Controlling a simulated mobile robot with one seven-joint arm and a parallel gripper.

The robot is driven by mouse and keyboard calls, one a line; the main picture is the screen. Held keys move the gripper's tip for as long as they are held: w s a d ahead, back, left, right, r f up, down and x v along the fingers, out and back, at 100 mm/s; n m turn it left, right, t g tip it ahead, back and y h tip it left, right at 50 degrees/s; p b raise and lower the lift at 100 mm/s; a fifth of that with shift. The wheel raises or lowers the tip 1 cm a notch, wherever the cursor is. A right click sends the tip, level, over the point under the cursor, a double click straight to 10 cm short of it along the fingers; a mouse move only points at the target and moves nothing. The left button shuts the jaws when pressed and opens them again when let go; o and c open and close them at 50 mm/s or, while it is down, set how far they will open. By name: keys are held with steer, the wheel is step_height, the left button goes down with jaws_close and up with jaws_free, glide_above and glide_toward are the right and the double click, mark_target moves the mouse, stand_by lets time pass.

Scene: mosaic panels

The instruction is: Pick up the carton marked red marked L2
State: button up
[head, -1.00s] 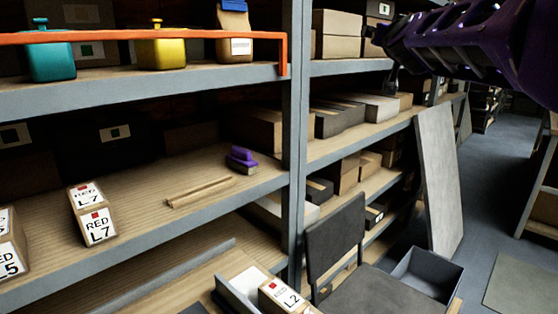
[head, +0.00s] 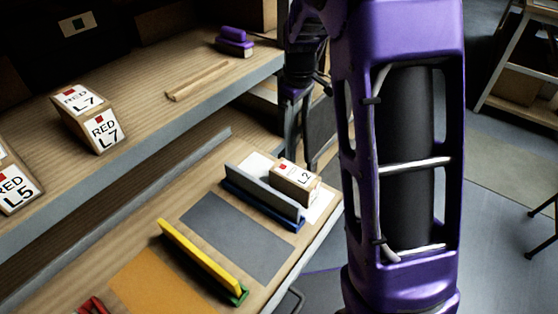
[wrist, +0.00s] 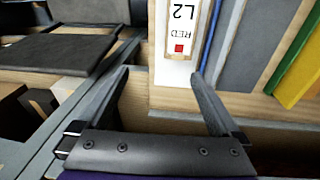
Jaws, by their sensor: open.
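The carton marked RED L2 (head: 296,182), small and tan with a white label and red square, lies on the lower wooden worktop at its right end. It is just right of a grey upright divider with a blue base. It also shows in the wrist view (wrist: 182,30), top centre, label upside down. My gripper (wrist: 160,78) is open and empty. Its fingertips are short of the carton in that view, and the carton lines up nearer the right finger than the left. In the head view my arm stands just right of the carton.
A yellow divider with green base (head: 200,258) and a grey mat (head: 238,238) are left of the carton. Cartons marked RED L7 (head: 90,118) and RED L5 (head: 15,188) sit on the shelf above. A dark chair seat (wrist: 60,50) is left of my gripper.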

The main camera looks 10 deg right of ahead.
mark_target(293, 171)
steer(key=shift+n+g, duration=0.3)
steer(key=shift+g, duration=0.5)
steer(key=s+f, duration=0.1)
steer(key=f, duration=0.3)
steer(key=s+f+b, duration=0.1)
steer(key=f, duration=0.9)
steer(key=shift+s+a+f, duration=0.1)
steer(key=shift+s+a, duration=0.05)
steer(key=shift+s, duration=0.25)
steer(key=shift+s+f+b, duration=0.2)
steer(key=shift+f+b, duration=0.05)
steer(key=shift+f, duration=1.25)
steer(key=shift+s+f+b, duration=0.15)
steer(key=shift+f+b, duration=0.05)
steer(key=shift+f, duration=1.25)
steer(key=shift+c, duration=0.2)
jaws_close()
